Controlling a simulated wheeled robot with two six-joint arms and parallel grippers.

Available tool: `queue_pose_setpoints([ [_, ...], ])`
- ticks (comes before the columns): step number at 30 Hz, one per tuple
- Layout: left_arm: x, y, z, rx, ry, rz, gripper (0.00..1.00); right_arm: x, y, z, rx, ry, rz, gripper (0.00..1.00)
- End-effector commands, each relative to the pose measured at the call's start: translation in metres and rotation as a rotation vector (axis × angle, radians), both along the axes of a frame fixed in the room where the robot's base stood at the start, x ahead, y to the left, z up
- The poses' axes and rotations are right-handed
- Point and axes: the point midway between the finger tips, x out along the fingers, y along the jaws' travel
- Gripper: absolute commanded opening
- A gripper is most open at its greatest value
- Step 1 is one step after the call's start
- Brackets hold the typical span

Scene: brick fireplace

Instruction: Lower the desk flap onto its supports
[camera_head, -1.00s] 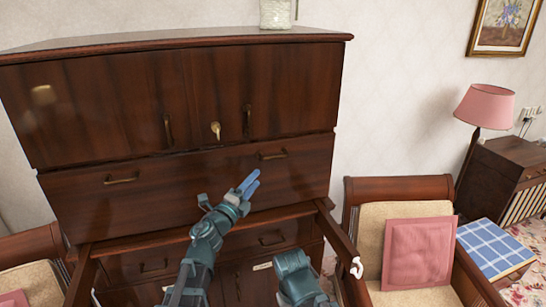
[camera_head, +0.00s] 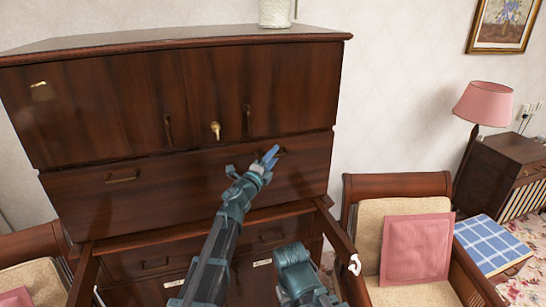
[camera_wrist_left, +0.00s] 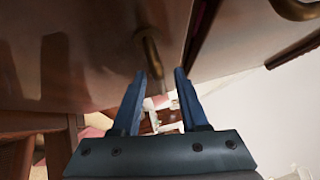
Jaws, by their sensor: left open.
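The desk flap (camera_head: 95,205) is a dark wooden panel, closed upright in the cabinet front, with two brass handles. Its left handle (camera_head: 122,177) is clear in the head view; my left gripper (camera_head: 271,156) partly hides the right one. In the wrist view my left gripper (camera_wrist_left: 156,75) is open, its blue fingertips near a brass handle (camera_wrist_left: 152,50). I cannot tell whether they touch it. Two wooden supports stick out below the flap, the left support (camera_head: 82,278) and the right support (camera_head: 336,234). My right arm shows at the bottom; its gripper does not.
Cabinet doors (camera_head: 85,105) with brass pulls are closed above the flap. An armchair (camera_head: 398,190) with a pink cushion (camera_head: 417,248) stands close on the right. Another chair (camera_head: 30,245) is at the left. A pink lamp (camera_head: 484,103) stands farther right.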

Motion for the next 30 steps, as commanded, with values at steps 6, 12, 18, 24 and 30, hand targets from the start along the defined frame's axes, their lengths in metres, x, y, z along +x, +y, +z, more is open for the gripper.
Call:
queue_pose_setpoints([
  [6,-0.0002,0.0000,0.0000,0.000,0.000,0.000,0.40,0.0000,0.0000,-0.0001,0.000,0.000,0.000,0.43],
  [12,-0.0002,0.0000,-0.0001,0.000,0.000,0.000,0.04,0.0000,0.0000,-0.0001,0.000,0.000,0.000,0.43],
  [18,-0.0003,0.0001,-0.0002,0.000,0.000,0.000,0.00,0.0000,0.0000,-0.0001,0.000,0.000,0.000,0.43],
  [24,-0.0003,0.0002,-0.0002,0.000,0.000,0.000,0.00,0.0000,0.0000,-0.0001,0.000,0.000,0.000,0.43],
  [30,-0.0003,0.0002,-0.0003,0.000,0.000,0.000,0.00,0.0000,0.0000,-0.0001,0.000,0.000,0.000,0.43],
])
